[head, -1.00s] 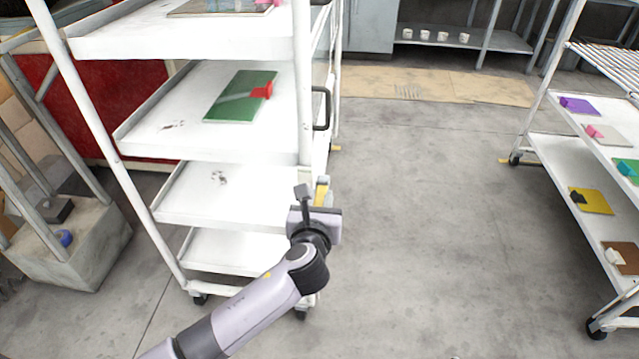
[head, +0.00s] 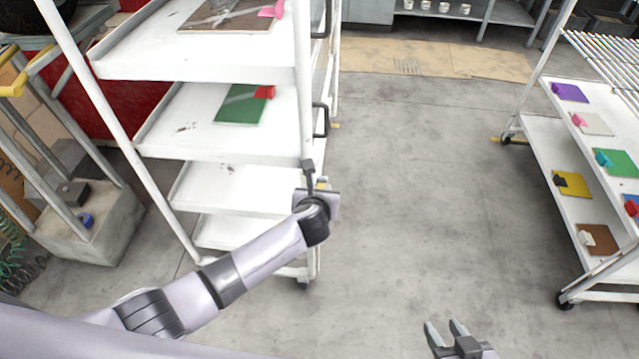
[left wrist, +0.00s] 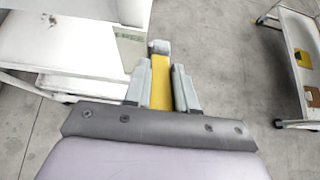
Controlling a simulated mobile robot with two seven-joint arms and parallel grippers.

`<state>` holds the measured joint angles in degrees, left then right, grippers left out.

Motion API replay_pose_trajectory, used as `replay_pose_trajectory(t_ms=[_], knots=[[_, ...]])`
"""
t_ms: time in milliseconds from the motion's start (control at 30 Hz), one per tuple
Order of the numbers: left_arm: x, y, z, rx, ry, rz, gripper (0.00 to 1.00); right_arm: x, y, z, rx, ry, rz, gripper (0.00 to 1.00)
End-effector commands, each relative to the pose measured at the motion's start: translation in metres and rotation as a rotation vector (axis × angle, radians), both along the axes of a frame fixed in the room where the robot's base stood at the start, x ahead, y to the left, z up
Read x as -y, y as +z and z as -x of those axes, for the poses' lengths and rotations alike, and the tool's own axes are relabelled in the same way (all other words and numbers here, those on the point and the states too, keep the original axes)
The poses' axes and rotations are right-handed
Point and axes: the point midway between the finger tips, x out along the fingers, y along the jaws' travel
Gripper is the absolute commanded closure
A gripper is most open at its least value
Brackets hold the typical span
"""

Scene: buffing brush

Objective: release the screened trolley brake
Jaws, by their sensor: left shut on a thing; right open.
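A white multi-shelf trolley (head: 190,67) stands at the left in the head view. My left gripper (head: 320,190) is beside its near right post, low down. In the left wrist view a yellow bar with a grey end, which looks like the brake lever (left wrist: 160,82), lies between the fingers of my left gripper (left wrist: 160,70), which is shut on it. In the head view the wrist hides most of the bar, and where it joins the trolley cannot be seen. My right gripper (head: 446,326) is open and empty over the floor at the bottom.
A second white trolley (head: 540,130) with coloured plates stands at the right. A concrete block with metal posts (head: 95,235) is at the far left. The grey floor (head: 420,200) between the trolleys is clear. A shelf with cups (head: 480,12) is at the back.

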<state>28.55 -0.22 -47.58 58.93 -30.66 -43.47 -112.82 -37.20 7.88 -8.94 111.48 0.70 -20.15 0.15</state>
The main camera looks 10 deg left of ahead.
Motion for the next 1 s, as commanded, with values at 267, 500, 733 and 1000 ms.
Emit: replay_pose_trajectory(t_ms=[267,500,733,1000], knots=[[-0.0009,0.0027,-0.0018,-0.036,0.002,-0.002,1.0,-0.0011,0.0143,0.0001,0.0,0.001,-0.002,0.57],[-0.0009,0.0017,-0.002,-0.041,0.002,-0.001,1.0,-0.0016,0.015,0.0001,-0.001,0.002,-0.003,0.57],[-0.0011,0.0017,-0.0021,-0.04,0.002,-0.001,1.0,-0.0018,0.015,0.0002,-0.001,0.003,-0.003,0.57],[-0.0006,0.0021,-0.0021,-0.04,0.001,-0.001,0.49,-0.0019,0.0153,0.0001,0.001,0.003,-0.003,0.57]])
